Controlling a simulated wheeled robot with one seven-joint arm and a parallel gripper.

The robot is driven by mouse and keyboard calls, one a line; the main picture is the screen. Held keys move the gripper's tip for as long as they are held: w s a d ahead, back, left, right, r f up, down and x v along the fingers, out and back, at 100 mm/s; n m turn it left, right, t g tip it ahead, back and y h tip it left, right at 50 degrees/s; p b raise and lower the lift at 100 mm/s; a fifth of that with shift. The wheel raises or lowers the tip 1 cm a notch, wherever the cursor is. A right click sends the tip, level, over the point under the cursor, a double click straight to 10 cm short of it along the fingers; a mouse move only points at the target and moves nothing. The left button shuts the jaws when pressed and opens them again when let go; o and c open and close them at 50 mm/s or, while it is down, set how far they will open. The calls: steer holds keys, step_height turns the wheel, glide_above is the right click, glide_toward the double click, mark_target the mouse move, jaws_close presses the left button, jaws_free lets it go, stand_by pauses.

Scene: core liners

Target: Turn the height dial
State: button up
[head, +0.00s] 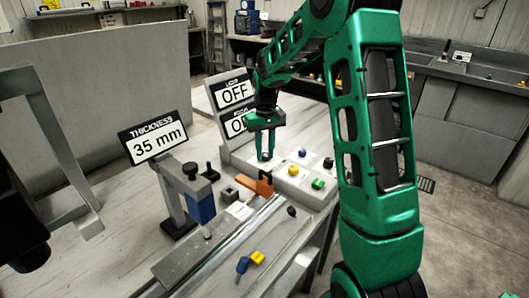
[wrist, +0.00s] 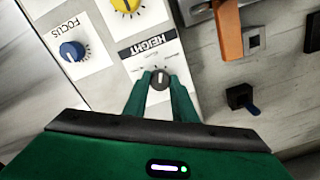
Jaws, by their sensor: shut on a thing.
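The height dial (wrist: 160,79) is a small dark grey knob with a light pointer line. It sits on a white plate marked HEIGHT in the wrist view. My gripper (wrist: 160,88) has its two green fingers closed on either side of the dial.
A blue FOCUS dial (wrist: 72,51) and a yellow dial (wrist: 124,4) are close by. An orange part (head: 262,185) lies near the gripper. A sign (head: 153,142) reads THICKNESS 35 mm. Another sign (head: 234,92) reads OFF.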

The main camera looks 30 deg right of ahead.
mark_target(264, 154)
steer(key=m, duration=0.5)
steer(key=shift+w+r, duration=0.15)
steer(key=shift+w, duration=0.05)
steer(key=shift+a, duration=0.1)
stand_by(0.4)
steer(key=o, duration=1)
steer(key=shift+o, duration=0.2)
steer(key=shift+s, duration=0.1)
step_height(264, 154, up, 10)
steer(key=shift+r, duration=0.25)
